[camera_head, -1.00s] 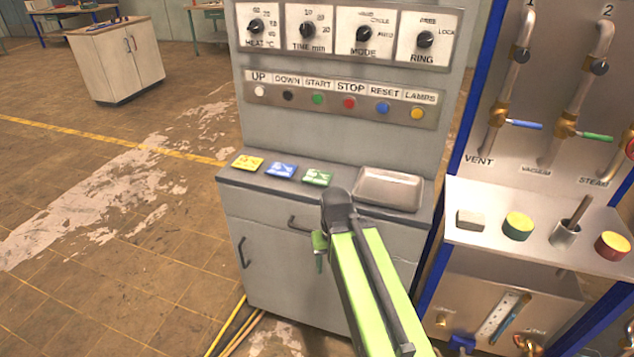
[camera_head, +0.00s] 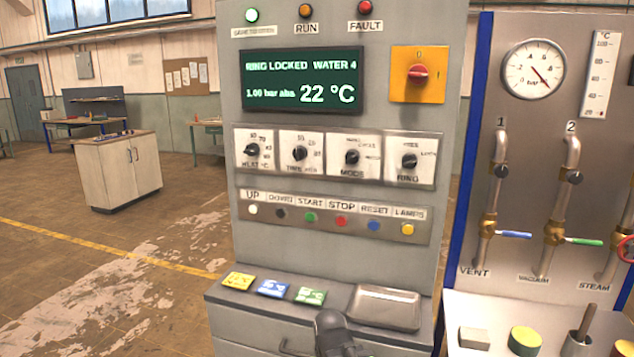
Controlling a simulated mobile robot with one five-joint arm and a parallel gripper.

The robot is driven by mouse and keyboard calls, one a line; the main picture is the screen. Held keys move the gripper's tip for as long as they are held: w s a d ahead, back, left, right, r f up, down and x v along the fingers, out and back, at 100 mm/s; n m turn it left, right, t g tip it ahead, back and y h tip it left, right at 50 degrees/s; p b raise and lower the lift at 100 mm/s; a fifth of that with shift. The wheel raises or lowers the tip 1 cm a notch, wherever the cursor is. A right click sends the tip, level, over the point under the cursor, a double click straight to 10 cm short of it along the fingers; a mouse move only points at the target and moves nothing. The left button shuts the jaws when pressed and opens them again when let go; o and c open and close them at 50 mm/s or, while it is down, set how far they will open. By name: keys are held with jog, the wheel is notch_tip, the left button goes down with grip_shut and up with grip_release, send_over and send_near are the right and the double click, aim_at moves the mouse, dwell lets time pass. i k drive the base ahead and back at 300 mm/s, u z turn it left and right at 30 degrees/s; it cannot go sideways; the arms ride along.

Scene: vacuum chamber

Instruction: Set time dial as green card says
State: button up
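The time dial (camera_head: 300,153) is a black knob on a white plate marked "TIME min", second from left in the dial row. Its pointer tilts to the upper left; the exact value is too small to read surely. The green card (camera_head: 311,296) lies on the ledge, right of the blue card; its writing is not legible. My arm (camera_head: 333,330) rises at the bottom edge, in front of the ledge and below the green card. The fingers of my gripper are not visible. Nothing of mine touches the dial or the card.
Yellow (camera_head: 238,281) and blue (camera_head: 272,288) cards and a metal tray (camera_head: 384,307) share the ledge. Heat (camera_head: 252,150), mode (camera_head: 352,157) and ring (camera_head: 409,161) dials flank the time dial. A button row (camera_head: 335,220) sits below. The display (camera_head: 303,80) reads "RING LOCKED WATER 4", 22 °C. Pipes stand right.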

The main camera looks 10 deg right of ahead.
aim_at(299, 153)
jog(key=u, duration=5.95)
jog(key=i, duration=0.1)
jog(key=z, duration=2.95)
jog(key=k, duration=1.2)
jog(key=z, duration=0.65)
jog(key=i, duration=1)
jog(key=u, duration=0.15)
